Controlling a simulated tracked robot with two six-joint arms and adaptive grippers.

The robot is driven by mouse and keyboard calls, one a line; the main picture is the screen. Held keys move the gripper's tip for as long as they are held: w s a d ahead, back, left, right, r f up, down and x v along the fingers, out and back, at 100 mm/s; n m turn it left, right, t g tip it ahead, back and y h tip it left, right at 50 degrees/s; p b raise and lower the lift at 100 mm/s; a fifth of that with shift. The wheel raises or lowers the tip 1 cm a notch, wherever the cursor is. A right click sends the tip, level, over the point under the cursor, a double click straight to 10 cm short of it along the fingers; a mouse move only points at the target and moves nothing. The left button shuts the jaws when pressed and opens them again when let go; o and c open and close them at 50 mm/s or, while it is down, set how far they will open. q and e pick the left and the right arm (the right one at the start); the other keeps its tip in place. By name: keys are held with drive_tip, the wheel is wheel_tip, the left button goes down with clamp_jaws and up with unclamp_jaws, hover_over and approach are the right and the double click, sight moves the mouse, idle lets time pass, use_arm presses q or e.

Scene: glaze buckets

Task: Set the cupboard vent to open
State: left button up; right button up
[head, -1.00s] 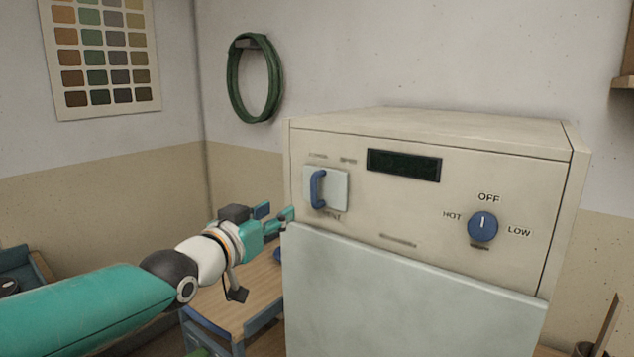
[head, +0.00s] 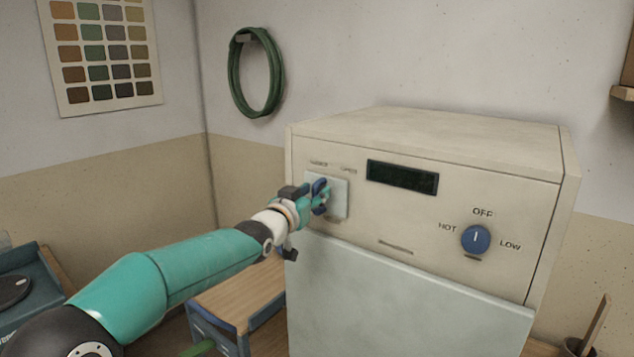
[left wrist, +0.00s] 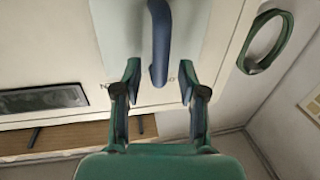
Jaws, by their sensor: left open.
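The cupboard vent is a blue handle (left wrist: 160,40) on a pale plate (head: 341,197), at the upper left of the cream cupboard's front (head: 400,220). My left gripper (head: 321,196) is at the plate in the head view and hides most of the handle. In the left wrist view, the open fingers of my left gripper (left wrist: 159,80) stand on either side of the handle, with gaps between. It is not shut on the handle. Small labels above the plate are too blurred to read surely. My right gripper is not in view.
A dark display (head: 402,177) sits right of the vent. A blue dial (head: 475,240) marked HOT, OFF and LOW is farther right. A wooden-topped table (head: 235,292) stands below my left arm. A green hose coil (head: 256,73) hangs on the wall behind.

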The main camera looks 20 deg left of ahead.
use_arm(q)
drive_tip(key=shift+w+d, duration=0.1)
drive_tip(key=shift+w, duration=0.6)
clamp_jaws()
